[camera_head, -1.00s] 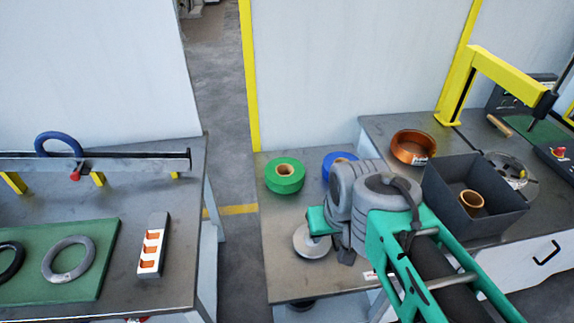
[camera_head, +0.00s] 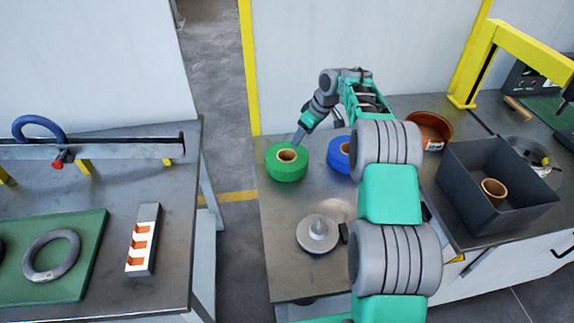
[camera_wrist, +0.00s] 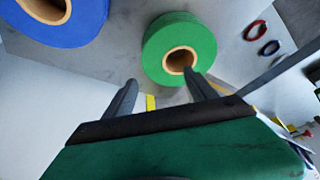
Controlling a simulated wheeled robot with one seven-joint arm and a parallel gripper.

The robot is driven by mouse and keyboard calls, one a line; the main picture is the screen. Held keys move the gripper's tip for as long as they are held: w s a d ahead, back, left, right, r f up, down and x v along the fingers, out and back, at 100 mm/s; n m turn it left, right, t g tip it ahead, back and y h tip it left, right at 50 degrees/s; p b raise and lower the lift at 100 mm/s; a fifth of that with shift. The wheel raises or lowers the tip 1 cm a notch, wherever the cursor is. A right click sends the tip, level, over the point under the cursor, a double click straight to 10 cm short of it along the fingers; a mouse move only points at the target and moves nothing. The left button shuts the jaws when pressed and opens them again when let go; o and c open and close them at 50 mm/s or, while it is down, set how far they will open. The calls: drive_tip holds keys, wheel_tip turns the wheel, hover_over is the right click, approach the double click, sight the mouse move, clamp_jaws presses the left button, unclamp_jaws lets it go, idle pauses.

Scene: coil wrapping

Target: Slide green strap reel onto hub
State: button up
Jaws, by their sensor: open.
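The green strap reel (camera_head: 287,164) lies flat at the back left of the middle table, its tan core facing up. In the wrist view the reel (camera_wrist: 160,40) is just beyond my fingers. My gripper (camera_head: 297,142) is open at the reel's upper edge. In the wrist view the fingers of my gripper (camera_wrist: 165,92) are spread, with the right fingertip close to the core opening; I cannot tell whether it touches. The grey hub (camera_head: 318,231) stands on a round plate nearer the table's front, clear and empty.
A blue reel (camera_head: 340,154) lies right of the green one, partly behind my arm. A dark bin (camera_head: 497,217) with a tan core, a copper coil (camera_head: 428,131) and a yellow post (camera_head: 478,65) are at the right. The table between green reel and hub is clear.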

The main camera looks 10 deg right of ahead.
drive_tip(key=x, duration=0.3)
drive_tip(key=p+x, duration=0.1)
drive_tip(key=x, duration=0.5)
drive_tip(key=shift+w+d, duration=0.25)
drive_tip(key=shift+w, duration=0.15)
drive_tip(key=shift+r, duration=0.1)
drive_tip(key=shift+c, duration=0.2)
clamp_jaws()
drive_tip(key=shift+w+r, duration=0.1)
drive_tip(key=shift+r, duration=0.1)
